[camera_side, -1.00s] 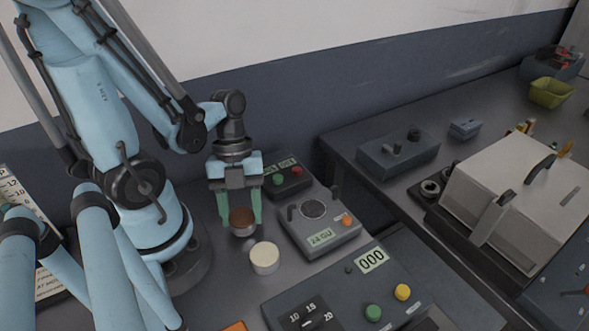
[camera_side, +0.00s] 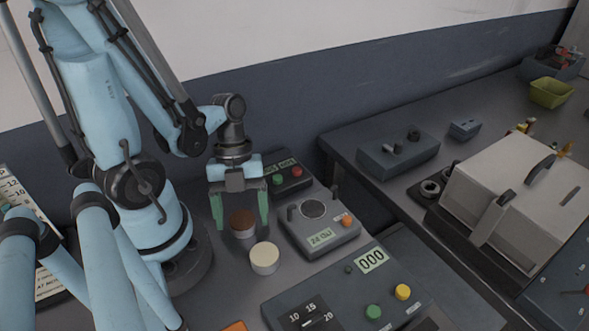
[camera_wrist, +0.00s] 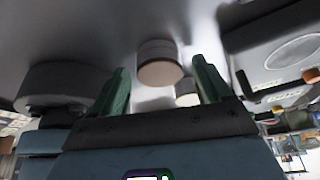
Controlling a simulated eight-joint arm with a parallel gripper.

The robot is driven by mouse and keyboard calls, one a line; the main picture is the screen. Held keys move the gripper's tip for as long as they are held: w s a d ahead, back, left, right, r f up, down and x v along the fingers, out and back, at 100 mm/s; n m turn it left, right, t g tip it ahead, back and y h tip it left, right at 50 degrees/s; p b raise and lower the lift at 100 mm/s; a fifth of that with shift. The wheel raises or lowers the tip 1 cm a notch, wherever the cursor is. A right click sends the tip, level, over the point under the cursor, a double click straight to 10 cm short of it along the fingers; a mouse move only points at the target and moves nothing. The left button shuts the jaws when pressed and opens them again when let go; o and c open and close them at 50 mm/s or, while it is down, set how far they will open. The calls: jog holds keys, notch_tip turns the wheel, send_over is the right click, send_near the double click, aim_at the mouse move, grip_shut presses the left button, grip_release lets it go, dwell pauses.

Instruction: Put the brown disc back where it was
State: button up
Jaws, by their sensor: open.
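The brown disc (camera_side: 242,217), a short cylinder with a brown top and paler side, stands upright on the grey bench. My gripper (camera_side: 240,223) is open, with its green fingers pointing down on either side of the disc and a gap showing on both sides. In the wrist view the disc (camera_wrist: 160,72) shows between and beyond the two fingers (camera_wrist: 163,80). A cream-topped disc (camera_side: 264,254) stands close by at the lower right, and it also shows in part in the wrist view (camera_wrist: 187,91).
A grey device (camera_side: 341,238) with a round plate, two posts and a label is to the right. A panel with green and red buttons (camera_side: 304,180) is behind. A larger control panel (camera_side: 335,285) is in front. A boxy machine (camera_side: 520,195) stands on the right bench.

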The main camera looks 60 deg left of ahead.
jog(key=shift+r, duration=0.15)
jog(key=shift+v, duration=5.85)
jog(key=w+d+r+n+t+y, duration=0.1)
jog(key=w+n+t, duration=0.3)
jog(key=n, duration=0.7)
jog(key=w+d+n+t+y, duration=0.3)
jog(key=w+n+t, duration=0.2)
jog(key=w+n, duration=0.3)
jog(key=shift+w+r+n, duration=0.15)
jog(key=shift+r+n, duration=0.2)
jog(key=shift+n, duration=1.45)
jog(key=shift+d, duration=0.1)
